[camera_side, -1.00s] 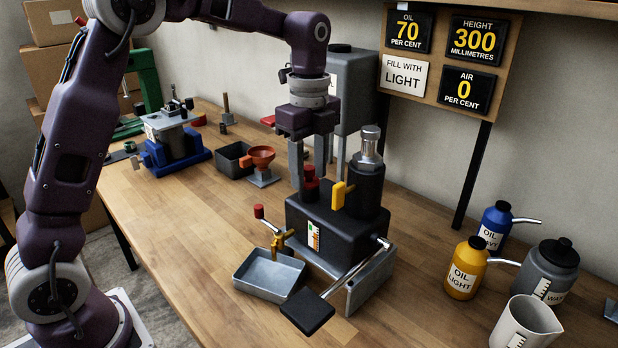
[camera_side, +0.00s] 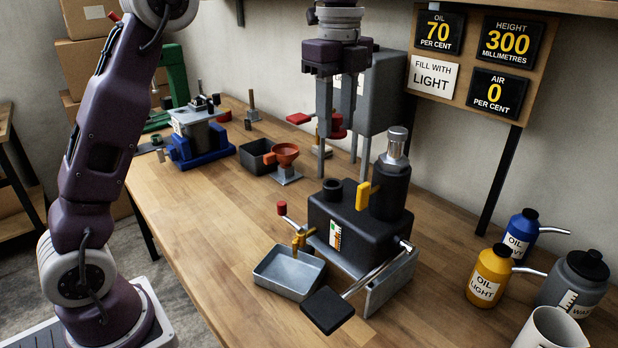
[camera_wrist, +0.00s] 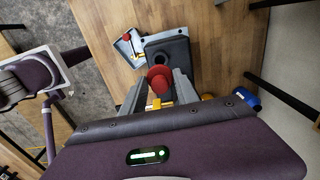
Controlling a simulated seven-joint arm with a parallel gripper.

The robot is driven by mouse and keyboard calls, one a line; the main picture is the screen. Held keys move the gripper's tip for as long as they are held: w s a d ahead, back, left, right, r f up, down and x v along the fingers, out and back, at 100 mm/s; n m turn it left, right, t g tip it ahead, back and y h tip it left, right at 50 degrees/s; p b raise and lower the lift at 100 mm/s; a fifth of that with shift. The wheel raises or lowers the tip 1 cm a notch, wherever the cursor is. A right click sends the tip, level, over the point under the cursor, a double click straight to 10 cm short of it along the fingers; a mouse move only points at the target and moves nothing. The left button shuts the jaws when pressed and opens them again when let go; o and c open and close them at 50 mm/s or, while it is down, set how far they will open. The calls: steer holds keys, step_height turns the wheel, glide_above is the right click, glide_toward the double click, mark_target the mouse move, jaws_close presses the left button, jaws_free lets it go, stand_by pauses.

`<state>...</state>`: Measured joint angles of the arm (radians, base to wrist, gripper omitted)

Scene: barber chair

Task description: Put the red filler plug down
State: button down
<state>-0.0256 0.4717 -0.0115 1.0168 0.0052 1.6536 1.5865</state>
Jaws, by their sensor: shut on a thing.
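My gripper (camera_side: 336,124) is shut on the red filler plug (camera_side: 338,130) and holds it in the air. In the wrist view the plug's round red top (camera_wrist: 160,76) shows between the fingers; its lower part is hidden. Below it stands the black pump body (camera_side: 345,225), with its open filler neck (camera_side: 332,188) on top. In the side view the gripper appears above and slightly behind the neck. The neck is empty and the plug is clear of it.
A yellow lever (camera_side: 365,194) and a tall black cylinder (camera_side: 391,190) rise beside the neck. A metal tray (camera_side: 290,273) sits in front. Oil bottles (camera_side: 490,275) are at right. Bare wood (camera_side: 205,215) lies at left.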

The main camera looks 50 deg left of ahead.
steer(key=shift+s+d+r+n, duration=0.1)
steer(key=shift+s+d+n, duration=0.1)
steer(key=shift+n, duration=0.8)
steer(key=n, duration=0.3)
steer(key=s+d+n, duration=0.1)
steer(key=shift+n, duration=0.3)
steer(key=s+n, duration=0.1)
steer(key=n, duration=0.4)
steer(key=m, duration=2.9)
glide_above(260, 346)
step_height(260, 346, down, 20)
steer(key=shift+m, duration=0.3)
step_height(260, 346, down, 10)
steer(key=shift+f, duration=0.15)
steer(key=shift+f, duration=0.1)
